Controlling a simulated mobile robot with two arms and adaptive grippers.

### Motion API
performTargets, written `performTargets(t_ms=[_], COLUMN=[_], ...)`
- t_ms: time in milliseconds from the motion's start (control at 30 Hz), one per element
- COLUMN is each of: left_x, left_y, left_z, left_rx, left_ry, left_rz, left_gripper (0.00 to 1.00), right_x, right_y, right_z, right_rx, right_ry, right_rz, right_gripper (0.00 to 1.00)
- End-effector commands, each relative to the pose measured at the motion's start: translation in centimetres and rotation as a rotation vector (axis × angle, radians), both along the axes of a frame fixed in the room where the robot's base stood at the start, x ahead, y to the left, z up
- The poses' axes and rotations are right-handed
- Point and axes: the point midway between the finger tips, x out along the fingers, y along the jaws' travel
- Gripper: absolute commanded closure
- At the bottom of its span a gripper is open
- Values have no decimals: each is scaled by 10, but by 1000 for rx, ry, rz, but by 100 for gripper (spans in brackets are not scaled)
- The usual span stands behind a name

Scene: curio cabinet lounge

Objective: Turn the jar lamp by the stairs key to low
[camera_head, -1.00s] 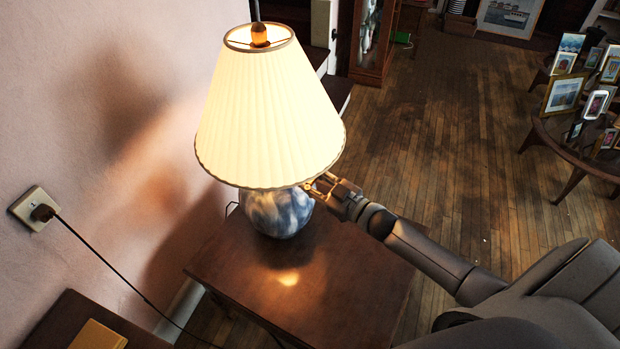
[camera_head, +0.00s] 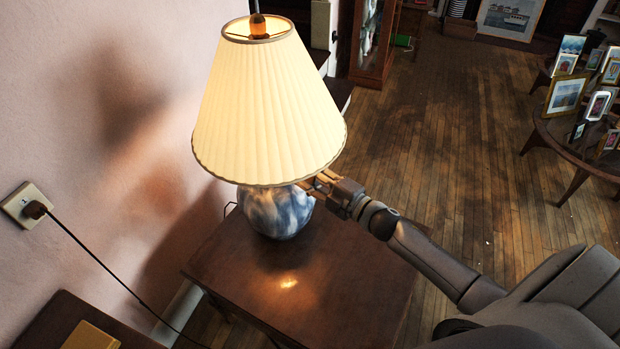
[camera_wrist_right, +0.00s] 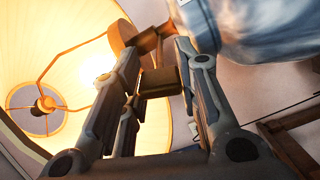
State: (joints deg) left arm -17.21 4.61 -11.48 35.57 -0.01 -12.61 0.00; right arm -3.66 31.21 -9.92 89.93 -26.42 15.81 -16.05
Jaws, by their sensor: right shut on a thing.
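The jar lamp has a lit, pleated cream shade (camera_head: 265,110) and a blue-and-white marbled jar base (camera_head: 275,210). It stands upright on a brown side table (camera_head: 340,285). My right gripper (camera_head: 318,184) is at the right side of the lamp, just under the shade's lower rim. In the right wrist view my right gripper (camera_wrist_right: 157,58) is shut on the small brown key (camera_wrist_right: 150,40) beside the jar (camera_wrist_right: 270,25), under the glowing shade (camera_wrist_right: 60,50). The fingers partly hide the key, and I cannot tell its setting. My left gripper is not in view.
A wall socket (camera_head: 24,205) with a plugged-in black cord is at the left. A yellow book (camera_head: 90,336) lies on another dark surface at the lower left. A round table (camera_head: 565,135) with several framed pictures stands at the right. The wooden floor between is open.

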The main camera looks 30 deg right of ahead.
Motion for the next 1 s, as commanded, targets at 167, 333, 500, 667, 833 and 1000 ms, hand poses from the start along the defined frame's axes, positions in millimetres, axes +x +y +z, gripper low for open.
performTargets(t_ms=[167, 333, 500, 667, 833, 1000], left_x=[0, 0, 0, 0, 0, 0], left_y=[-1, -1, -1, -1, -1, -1], left_z=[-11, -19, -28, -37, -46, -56], left_rx=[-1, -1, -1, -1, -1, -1], left_ry=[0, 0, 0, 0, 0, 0], left_rz=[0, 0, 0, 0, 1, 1], left_gripper=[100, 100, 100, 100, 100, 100], right_x=[0, -1, -1, -1, -1, -1], right_y=[0, 0, 0, 0, 0, 0], right_z=[-3, -4, -4, -5, -5, -5], right_rx=[-157, -308, -458, -600, -749, -900], right_ry=[-63, -122, -182, -237, -297, -357], right_rz=[1, 1, 2, 1, 2, 2], right_gripper=[94, 94, 94, 94, 94, 94])
